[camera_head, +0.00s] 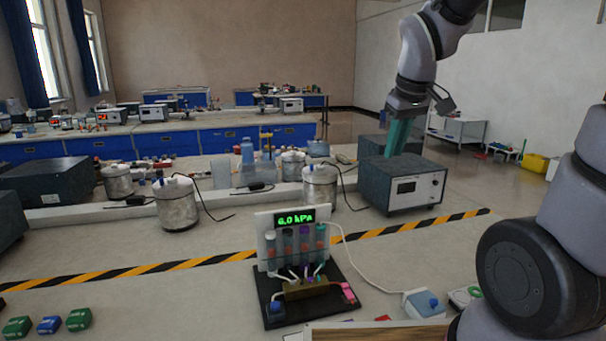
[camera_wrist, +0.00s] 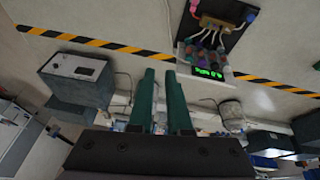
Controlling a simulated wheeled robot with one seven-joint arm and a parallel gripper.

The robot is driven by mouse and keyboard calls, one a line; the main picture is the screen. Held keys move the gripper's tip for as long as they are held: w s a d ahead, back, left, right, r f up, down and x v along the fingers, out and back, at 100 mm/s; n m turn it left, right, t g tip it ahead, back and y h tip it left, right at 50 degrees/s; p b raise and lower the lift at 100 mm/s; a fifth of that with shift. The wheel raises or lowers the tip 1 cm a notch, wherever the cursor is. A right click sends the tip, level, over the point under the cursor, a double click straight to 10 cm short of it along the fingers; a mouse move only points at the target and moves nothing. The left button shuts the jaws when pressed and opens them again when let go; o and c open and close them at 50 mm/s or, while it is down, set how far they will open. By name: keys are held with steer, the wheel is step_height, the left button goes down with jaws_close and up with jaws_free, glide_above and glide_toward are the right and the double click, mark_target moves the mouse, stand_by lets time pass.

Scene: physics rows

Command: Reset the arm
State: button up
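My gripper (camera_head: 398,150) hangs from the raised arm at the upper right in the head view, its teal fingers pointing down. It appears in front of a dark grey instrument box (camera_head: 402,190); how far apart they are in depth cannot be told. In the wrist view the two fingers of my gripper (camera_wrist: 160,75) stand apart with a narrow gap and nothing between them. The pressure rig (camera_head: 300,295) with its green display stands on the bench at the middle front, and its display (camera_wrist: 209,72) also shows in the wrist view.
Metal canisters (camera_head: 176,204) stand left of the box. A yellow-black stripe (camera_head: 180,264) crosses the bench. Green and blue blocks (camera_head: 48,324) lie at the front left. The bench between blocks and rig is clear.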

steer(key=s+d+r+m+t+y, duration=0.1)
steer(key=s+d+r+m+t, duration=0.2)
steer(key=s+r+m, duration=0.5)
steer(key=shift+s+d+r+m, duration=0.3)
steer(key=shift+s+d+r, duration=0.1)
steer(key=shift+s+d, duration=0.6)
steer(key=shift+a, duration=0.1)
steer(key=shift+c, duration=0.3)
stand_by(0.6)
